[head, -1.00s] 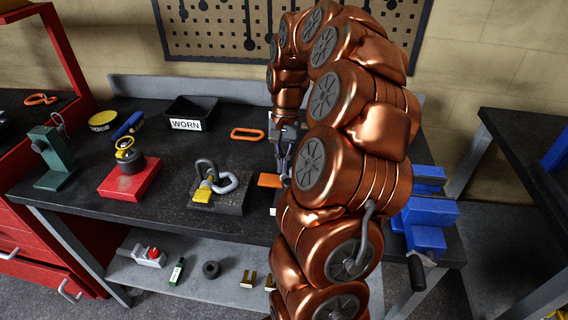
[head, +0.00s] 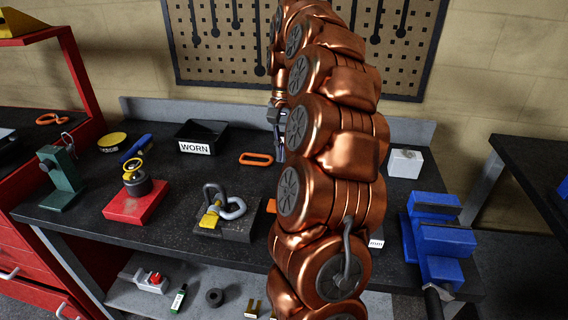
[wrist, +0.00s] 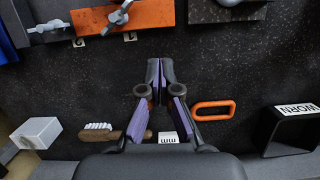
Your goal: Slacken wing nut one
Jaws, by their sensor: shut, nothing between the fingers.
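A second grey wing nut (wrist: 50,27) sits on a grey piece further left. In the head view my gripper (head: 277,125) is partly hidden by my arm, and only a sliver of the orange plate (head: 271,206) shows.
An orange ring (head: 256,158) lies beside the black WORN tray (head: 196,148). A shackle on a dark block (head: 238,232), a red block (head: 134,208) and a green stand (head: 62,180) are left. A blue vise (head: 440,245) and white block (head: 405,163) are right. A brush (wrist: 120,132) lies near my fingers.

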